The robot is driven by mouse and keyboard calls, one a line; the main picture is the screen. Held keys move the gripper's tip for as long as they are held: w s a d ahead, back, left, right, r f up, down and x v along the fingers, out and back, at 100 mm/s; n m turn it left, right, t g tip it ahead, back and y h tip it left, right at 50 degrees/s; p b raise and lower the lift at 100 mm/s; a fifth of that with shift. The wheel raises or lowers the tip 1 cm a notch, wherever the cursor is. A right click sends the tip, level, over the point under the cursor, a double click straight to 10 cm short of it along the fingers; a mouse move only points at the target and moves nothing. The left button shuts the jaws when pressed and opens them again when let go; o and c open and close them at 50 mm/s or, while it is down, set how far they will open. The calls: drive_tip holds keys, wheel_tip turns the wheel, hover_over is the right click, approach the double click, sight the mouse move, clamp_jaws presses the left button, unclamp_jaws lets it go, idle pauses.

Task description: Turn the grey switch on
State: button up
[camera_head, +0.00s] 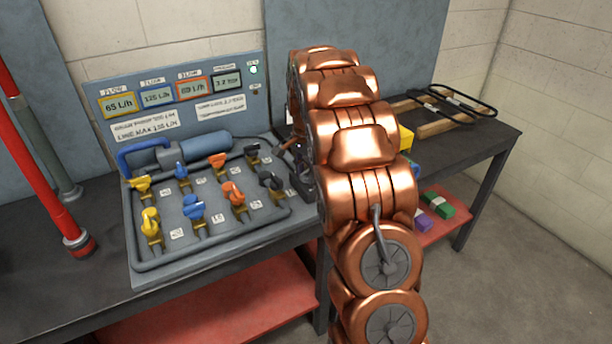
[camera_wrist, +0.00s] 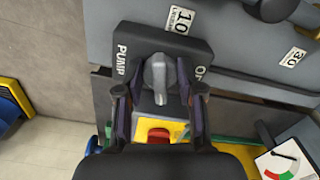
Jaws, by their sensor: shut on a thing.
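The grey switch (camera_wrist: 157,77) is a knob on a dark plate (camera_wrist: 190,43) in the wrist view. The plate carries the word PUMP on its left and a partly hidden word starting with O on its right. The knob's grip points roughly up and down in this view. My gripper (camera_wrist: 156,92) has one finger on each side of the knob and is shut on it. In the head view my gripper (camera_head: 297,168) is at the right edge of the valve panel (camera_head: 150,275). My copper arm hides most of the switch there.
The panel holds yellow, blue, orange and black valve handles, a blue pump (camera_head: 205,145) and several displays. A red pipe (camera_head: 45,170) stands at left. A wire-handled rack (camera_head: 440,105) lies on the table at right.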

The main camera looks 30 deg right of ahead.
sight(306, 171)
drive_tip(key=shift+w+m+b, duration=0.1)
drive_tip(key=shift+m+b, duration=0.2)
drive_tip(key=shift+m, duration=1.2)
drive_tip(key=o, duration=1.1)
drive_tip(key=shift+o, duration=0.2)
drive_tip(key=shift+r, duration=0.1)
wheel_tip(306, 171, up, 12)
